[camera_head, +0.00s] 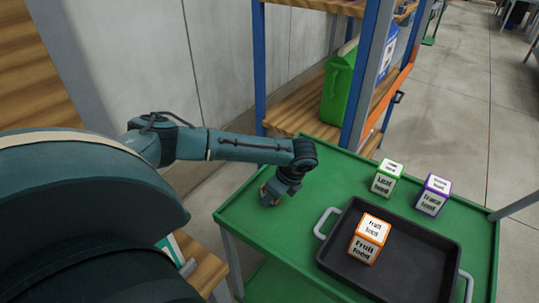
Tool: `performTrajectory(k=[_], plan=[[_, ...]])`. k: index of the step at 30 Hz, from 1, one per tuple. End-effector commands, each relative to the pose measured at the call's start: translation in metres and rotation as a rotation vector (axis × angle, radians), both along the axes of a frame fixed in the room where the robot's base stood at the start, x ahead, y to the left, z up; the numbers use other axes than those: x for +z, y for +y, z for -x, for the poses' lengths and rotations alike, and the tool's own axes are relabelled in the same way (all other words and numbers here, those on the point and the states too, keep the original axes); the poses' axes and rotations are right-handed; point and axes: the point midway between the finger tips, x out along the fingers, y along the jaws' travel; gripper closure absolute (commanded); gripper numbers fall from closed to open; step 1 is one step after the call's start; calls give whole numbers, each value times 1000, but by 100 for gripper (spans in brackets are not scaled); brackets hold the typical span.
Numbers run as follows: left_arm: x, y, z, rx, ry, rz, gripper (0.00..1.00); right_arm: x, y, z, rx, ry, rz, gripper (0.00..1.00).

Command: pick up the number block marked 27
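No block marked 27 can be made out. My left gripper (268,196) points down at the cart's left edge, apart from these blocks. A small orange patch shows at its fingers; I cannot tell what it is. My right gripper is out of view.
The tray has raised walls and grey handles (322,222). A shelf rack with blue posts (367,70) stands behind the cart, holding a green container (338,90). The cart top between my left gripper and the tray is clear.

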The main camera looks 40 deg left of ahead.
Motion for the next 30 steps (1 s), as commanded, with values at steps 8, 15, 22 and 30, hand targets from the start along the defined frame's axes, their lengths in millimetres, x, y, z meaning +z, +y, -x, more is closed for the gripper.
performTrajectory(k=[8, 15, 22, 30], plan=[[-11, 4, 0, -2, -1, 0, 55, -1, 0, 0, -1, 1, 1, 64], [-10, 4, 0, -2, -2, 1, 68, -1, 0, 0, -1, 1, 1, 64], [-10, 4, 0, -2, -2, 1, 86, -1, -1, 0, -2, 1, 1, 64], [-10, 4, 0, -2, -2, 1, 100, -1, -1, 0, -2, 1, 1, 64]])
